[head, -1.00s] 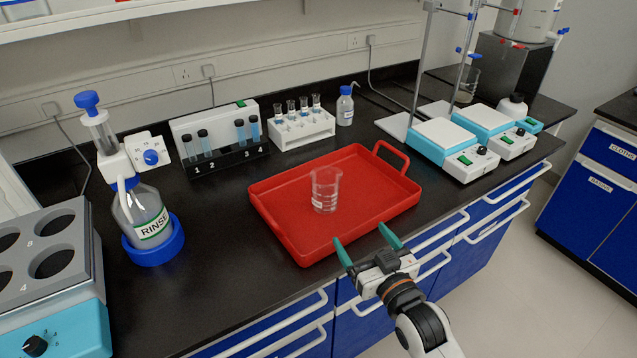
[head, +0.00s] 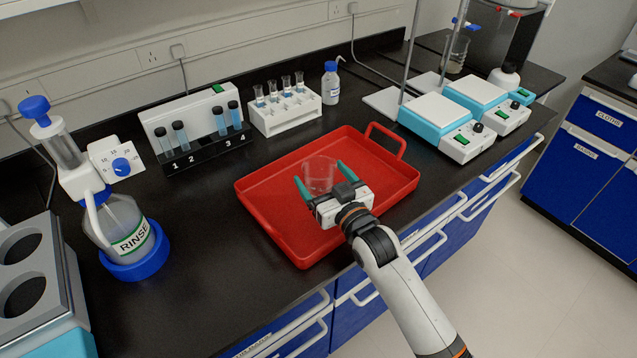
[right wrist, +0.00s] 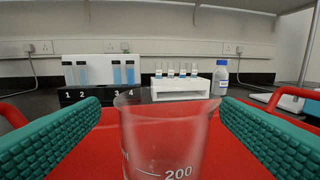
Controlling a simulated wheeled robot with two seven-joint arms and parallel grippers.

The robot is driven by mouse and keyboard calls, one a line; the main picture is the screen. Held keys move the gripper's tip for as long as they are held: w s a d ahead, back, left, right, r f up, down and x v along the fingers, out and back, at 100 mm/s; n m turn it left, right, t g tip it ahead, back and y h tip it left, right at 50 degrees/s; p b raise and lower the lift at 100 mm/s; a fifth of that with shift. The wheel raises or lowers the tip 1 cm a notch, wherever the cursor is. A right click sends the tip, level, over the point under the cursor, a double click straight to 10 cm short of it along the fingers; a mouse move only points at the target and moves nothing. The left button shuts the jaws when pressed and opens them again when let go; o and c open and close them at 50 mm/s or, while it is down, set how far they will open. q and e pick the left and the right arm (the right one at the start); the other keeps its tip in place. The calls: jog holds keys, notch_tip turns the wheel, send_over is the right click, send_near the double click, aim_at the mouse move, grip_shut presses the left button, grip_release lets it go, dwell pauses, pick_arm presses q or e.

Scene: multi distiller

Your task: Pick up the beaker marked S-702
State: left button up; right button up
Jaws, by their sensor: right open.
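A clear glass beaker (head: 319,174) stands upright in the red tray (head: 267,222) on the black bench. In the right wrist view the beaker (right wrist: 163,140) is close in front, with a "200" mark; no S-702 label is readable. My right gripper (head: 322,180) is open over the tray, its teal fingers on either side of the beaker. In the wrist view gaps show between the glass and both fingers. The gripper's body hides the beaker's lower part in the head view. My left gripper is not in view.
A RINSE bottle (head: 122,235) stands left of the tray. Behind it are a numbered vial rack (head: 190,158), a white tube rack (head: 285,112) and a small blue-capped bottle (head: 330,84). Hotplate stirrers (head: 440,125) stand at the right. Bare bench lies left of the tray.

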aim_at(312, 159)
jog(key=x, duration=0.4)
jog(key=shift+d+r, duration=0.2)
jog(key=shift+r, duration=0.05)
jog(key=shift+w+a+f, duration=0.1)
jog(key=shift+w+a, duration=0.1)
jog(key=shift+w, duration=0.2)
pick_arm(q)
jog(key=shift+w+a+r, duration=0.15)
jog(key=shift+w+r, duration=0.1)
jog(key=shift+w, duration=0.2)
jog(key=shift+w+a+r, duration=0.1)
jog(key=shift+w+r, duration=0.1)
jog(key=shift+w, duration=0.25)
pick_arm(e)
jog(key=shift+s, duration=0.1)
jog(key=c, duration=0.3)
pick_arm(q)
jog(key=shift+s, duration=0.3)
pick_arm(e)
jog(key=c, duration=1.1)
